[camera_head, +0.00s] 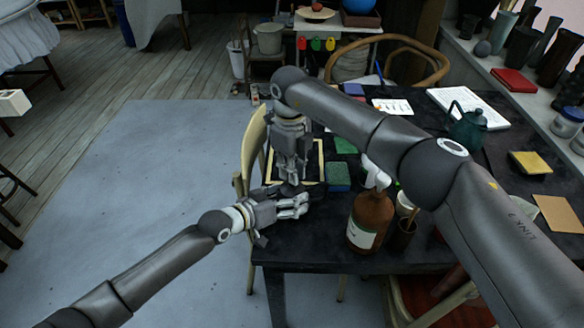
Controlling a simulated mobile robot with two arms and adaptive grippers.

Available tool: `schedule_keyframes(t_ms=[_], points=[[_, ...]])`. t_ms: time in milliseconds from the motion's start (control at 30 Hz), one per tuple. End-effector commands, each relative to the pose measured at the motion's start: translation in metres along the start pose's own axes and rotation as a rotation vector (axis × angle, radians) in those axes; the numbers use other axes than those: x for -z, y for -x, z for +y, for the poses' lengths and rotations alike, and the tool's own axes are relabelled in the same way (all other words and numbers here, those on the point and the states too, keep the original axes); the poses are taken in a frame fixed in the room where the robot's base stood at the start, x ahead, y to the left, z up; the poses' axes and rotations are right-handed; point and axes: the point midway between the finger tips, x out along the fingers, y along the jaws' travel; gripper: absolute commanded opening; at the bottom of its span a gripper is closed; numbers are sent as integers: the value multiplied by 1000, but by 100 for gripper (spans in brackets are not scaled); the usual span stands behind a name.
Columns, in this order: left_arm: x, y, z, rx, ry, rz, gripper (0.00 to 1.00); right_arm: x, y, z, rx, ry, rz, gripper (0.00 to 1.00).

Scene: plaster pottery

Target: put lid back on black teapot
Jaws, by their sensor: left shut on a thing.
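My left gripper (304,205) reaches in from the left over the table's near left corner. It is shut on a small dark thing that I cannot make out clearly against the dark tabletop. My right gripper (291,176) points down just above and behind the left one, over a pale-framed dark tray. Its fingertips are too small and dark to tell open from shut. A dark teal teapot (467,128) with a handle stands at the right back of the table. I cannot make out a separate black teapot or its lid; my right arm hides part of the table.
A brown bottle with a white top (370,220) stands near the table's front edge, beside a brown cup (403,233). A blue-green sponge block (339,178) lies right of the grippers. A chair (252,150) stands at the table's left edge. The floor further left is open.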

Motion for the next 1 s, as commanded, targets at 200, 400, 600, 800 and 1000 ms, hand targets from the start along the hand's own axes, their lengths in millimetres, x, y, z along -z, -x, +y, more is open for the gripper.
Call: schedule_keyframes(t_ms=[200,400,600,800,1000], points=[[1,0,1,-1,0,3,33,0,-7,0,0,0,0,14],[1,0,1,-2,0,3,33,0,-10,0,0,0,-1,14],[1,0,1,-2,1,3,33,0,-10,0,0,0,0,14],[1,0,1,-2,1,3,33,0,9,-1,2,0,-1,14],[1,0,1,-1,1,2,33,0,30,0,1,0,0,14]])
